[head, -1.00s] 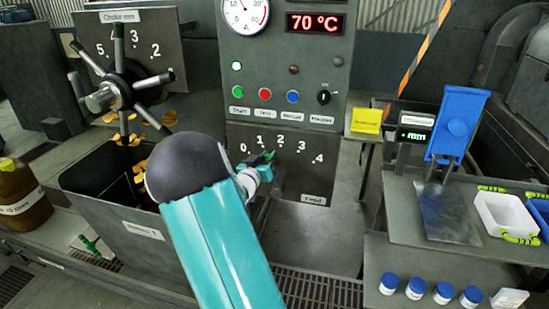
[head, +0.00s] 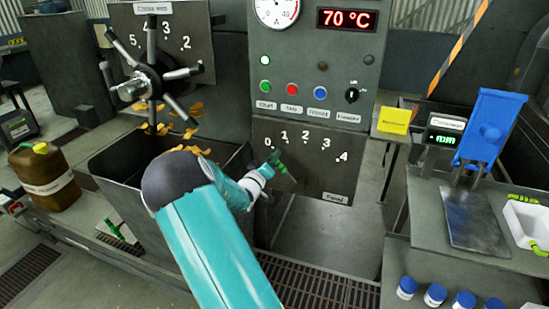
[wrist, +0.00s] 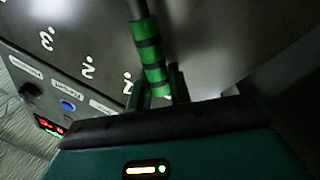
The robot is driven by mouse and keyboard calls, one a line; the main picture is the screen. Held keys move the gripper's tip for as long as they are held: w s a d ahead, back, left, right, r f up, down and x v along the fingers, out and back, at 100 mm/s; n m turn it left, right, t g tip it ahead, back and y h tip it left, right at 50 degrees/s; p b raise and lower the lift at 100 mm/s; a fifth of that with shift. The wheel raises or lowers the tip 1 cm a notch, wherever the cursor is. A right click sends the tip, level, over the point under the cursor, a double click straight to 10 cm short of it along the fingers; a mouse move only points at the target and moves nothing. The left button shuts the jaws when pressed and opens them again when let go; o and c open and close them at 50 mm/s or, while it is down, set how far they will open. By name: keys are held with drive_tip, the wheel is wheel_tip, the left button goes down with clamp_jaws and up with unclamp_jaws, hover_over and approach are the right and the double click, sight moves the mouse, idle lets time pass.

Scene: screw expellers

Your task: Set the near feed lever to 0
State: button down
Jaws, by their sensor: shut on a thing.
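The near feed lever (head: 284,167) stands on the dark panel marked Feed (head: 315,180), under a scale from 0 to 4. It leans up and left, and its green grip points roughly between 0 and 1. My gripper (head: 273,162) is shut on the grip from the left in the head view. In the wrist view the green grip with dark bands (wrist: 148,50) runs down between the fingers (wrist: 160,92). The lever's pivot is hard to make out.
Left of my arm are the choke handwheel (head: 150,80), the dark bin (head: 130,165) and a brown canister (head: 43,175). Buttons (head: 292,89) sit above the feed panel. A bench (head: 450,270) with a blue device (head: 490,128) stands right.

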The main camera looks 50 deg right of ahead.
drive_tip(key=shift+w+f, duration=0.1)
drive_tip(key=c, duration=1.3)
unclamp_jaws()
drive_tip(key=shift+c, duration=0.2)
drive_tip(key=v, duration=1.3)
drive_tip(key=shift+s+a, duration=0.25)
drive_tip(key=shift+a, duration=0.15)
